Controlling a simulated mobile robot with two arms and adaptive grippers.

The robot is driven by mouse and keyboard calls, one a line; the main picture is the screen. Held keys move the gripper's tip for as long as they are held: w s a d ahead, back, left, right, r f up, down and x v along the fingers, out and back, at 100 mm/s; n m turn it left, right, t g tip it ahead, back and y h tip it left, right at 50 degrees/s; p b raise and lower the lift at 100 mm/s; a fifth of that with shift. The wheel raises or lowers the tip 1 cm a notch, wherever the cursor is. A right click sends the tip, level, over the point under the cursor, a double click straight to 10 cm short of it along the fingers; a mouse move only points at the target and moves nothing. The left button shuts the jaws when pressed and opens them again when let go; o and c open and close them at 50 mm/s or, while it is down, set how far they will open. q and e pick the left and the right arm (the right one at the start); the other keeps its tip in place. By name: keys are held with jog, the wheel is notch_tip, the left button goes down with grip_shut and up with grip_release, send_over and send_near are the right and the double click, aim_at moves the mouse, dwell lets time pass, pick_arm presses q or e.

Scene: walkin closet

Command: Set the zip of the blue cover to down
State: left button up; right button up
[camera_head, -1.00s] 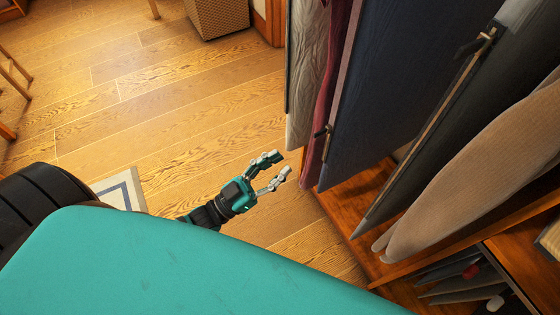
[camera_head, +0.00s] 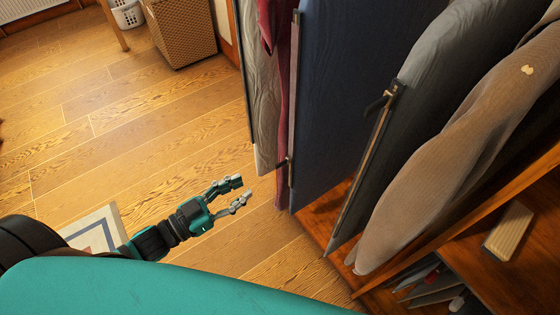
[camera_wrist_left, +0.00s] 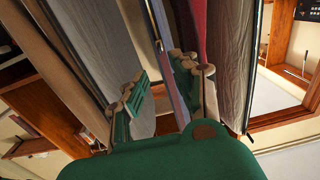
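The blue cover (camera_head: 345,90) hangs among other garments in the head view. In the left wrist view, my left gripper (camera_wrist_left: 158,84) is open, and the narrow edge of the blue cover (camera_wrist_left: 172,62) shows beyond the gap between the fingers. My right gripper is not in view.
A dark grey cover (camera_head: 440,55) with its own zip and pull (camera_head: 384,100) hangs right of the blue one. A beige garment (camera_head: 440,180) hangs beyond it. A maroon garment (camera_head: 281,90) and a light grey one (camera_head: 259,110) hang on the left.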

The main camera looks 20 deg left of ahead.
aim_at(280, 164)
pick_arm(q)
jog(key=p+x, duration=0.1)
jog(key=x, duration=1.1)
grip_shut()
